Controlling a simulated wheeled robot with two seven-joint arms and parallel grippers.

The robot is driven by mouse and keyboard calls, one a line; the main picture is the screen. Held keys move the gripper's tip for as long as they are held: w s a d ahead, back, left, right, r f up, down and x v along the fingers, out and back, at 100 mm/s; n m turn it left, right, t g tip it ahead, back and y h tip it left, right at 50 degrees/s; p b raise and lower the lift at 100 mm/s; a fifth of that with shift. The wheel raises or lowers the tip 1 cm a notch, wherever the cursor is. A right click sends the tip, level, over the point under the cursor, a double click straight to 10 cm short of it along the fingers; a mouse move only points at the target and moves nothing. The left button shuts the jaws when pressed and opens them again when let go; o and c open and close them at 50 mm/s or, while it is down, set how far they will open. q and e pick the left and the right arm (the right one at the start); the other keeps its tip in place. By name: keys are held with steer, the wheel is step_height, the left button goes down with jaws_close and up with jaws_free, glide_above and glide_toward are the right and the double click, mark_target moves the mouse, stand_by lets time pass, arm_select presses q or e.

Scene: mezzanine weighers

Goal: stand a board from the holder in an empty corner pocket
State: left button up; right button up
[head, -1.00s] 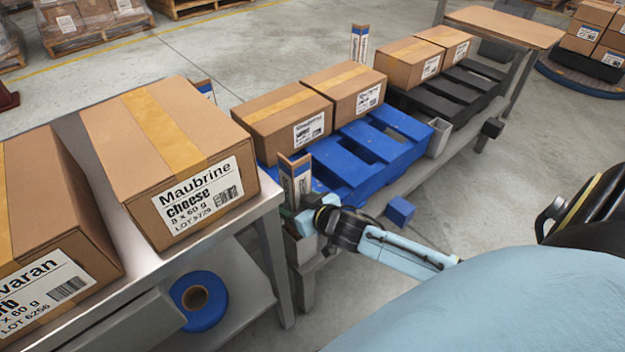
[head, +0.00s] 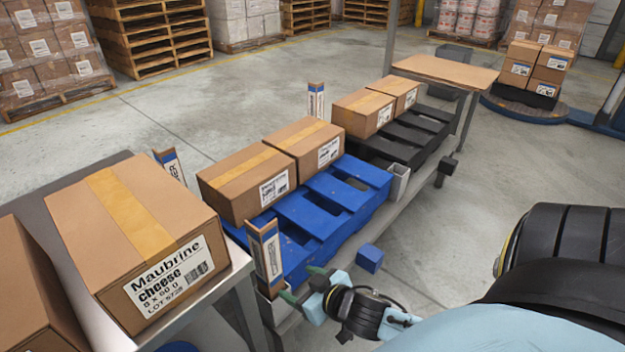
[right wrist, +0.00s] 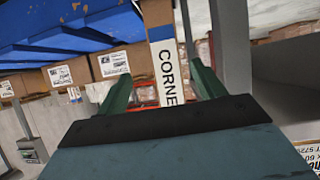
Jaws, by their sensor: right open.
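A brown-and-white corner board (head: 264,258) with a blue band stands upright at the near corner of the blue pallet (head: 325,212); its foot is in a grey pocket (head: 275,308). My right gripper (head: 301,284) is open just right of that board's lower part, apparently apart from it. In the right wrist view, the board (right wrist: 165,65) shows beyond and between the open green fingers (right wrist: 162,88). Other boards stand at the left corner (head: 170,164) and far corner (head: 316,101). A grey pocket (head: 397,183) at the right corner looks empty. My left gripper is out of view.
Two cartons (head: 275,165) sit on the blue pallet. A black pallet (head: 410,140) with cartons lies beyond. A steel table (head: 95,175) with a Maubrine cheese carton (head: 140,245) stands at left. A blue block (head: 370,258) sits right of the gripper.

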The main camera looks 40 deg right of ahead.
steer(key=s+a+f+g, duration=0.3)
steer(key=s+f+g, duration=0.1)
steer(key=s, duration=0.3)
steer(key=s+a+f+n+g, duration=0.1)
steer(key=s+a+f+g, duration=0.2)
steer(key=s+g, duration=0.2)
steer(key=shift+s+f+n+g+h, duration=0.3)
steer(key=shift+s+f, duration=0.1)
steer(key=shift+s, duration=0.45)
